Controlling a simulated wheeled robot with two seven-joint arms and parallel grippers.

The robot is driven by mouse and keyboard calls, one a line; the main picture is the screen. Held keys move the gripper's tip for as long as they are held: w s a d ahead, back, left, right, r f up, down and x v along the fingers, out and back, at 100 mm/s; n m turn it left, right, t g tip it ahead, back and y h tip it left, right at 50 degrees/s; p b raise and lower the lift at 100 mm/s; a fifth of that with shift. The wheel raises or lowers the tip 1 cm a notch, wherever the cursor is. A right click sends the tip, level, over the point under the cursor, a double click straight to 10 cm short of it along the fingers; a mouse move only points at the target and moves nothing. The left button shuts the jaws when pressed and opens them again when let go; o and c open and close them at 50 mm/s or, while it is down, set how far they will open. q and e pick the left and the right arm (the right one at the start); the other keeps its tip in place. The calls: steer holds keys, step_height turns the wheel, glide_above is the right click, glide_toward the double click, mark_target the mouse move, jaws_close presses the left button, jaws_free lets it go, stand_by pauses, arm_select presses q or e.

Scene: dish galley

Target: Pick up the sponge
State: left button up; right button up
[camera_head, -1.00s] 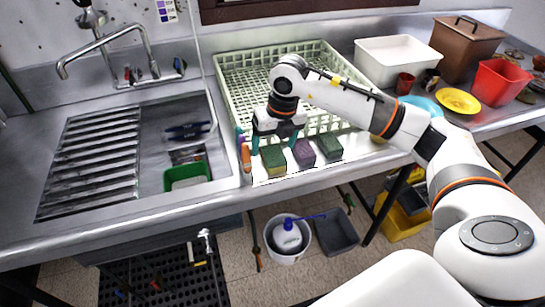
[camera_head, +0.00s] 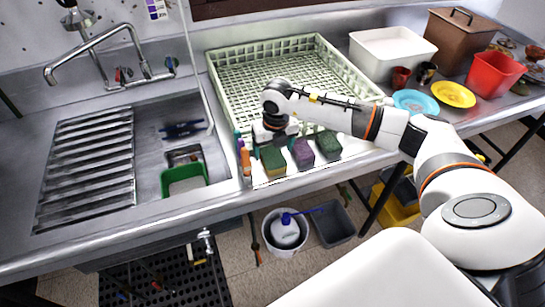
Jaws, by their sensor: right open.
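Three sponges stand in a row on a white mat (camera_head: 310,170) at the counter's front edge. The left sponge (camera_head: 273,161) is yellow and green, the middle sponge (camera_head: 302,154) is purple and dark, and the right sponge (camera_head: 328,145) is dark green. My right gripper (camera_head: 274,149) points down over the left sponge, its teal fingers apart on either side of the sponge's upper part. It is open, and I cannot tell whether a finger touches the sponge. My left gripper is not in view.
Upright bottles or markers (camera_head: 243,155) stand just left of the sponges. A pale green dish rack (camera_head: 345,75) lies behind them. The sink (camera_head: 180,135) with a green tub (camera_head: 184,180) is at left. Plates (camera_head: 453,94) and a red bin (camera_head: 495,77) are at right.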

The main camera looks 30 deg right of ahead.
mark_target(273, 156)
steer(key=shift+w+f+p, duration=0.15)
steer(key=shift+f+p, duration=0.15)
steer(key=shift+f, duration=0.7)
steer(key=shift+w+f+p, duration=0.1)
steer(key=shift+f+p, duration=0.15)
steer(key=shift+f, duration=0.75)
steer(key=shift+f, duration=0.1)
steer(key=c, duration=1)
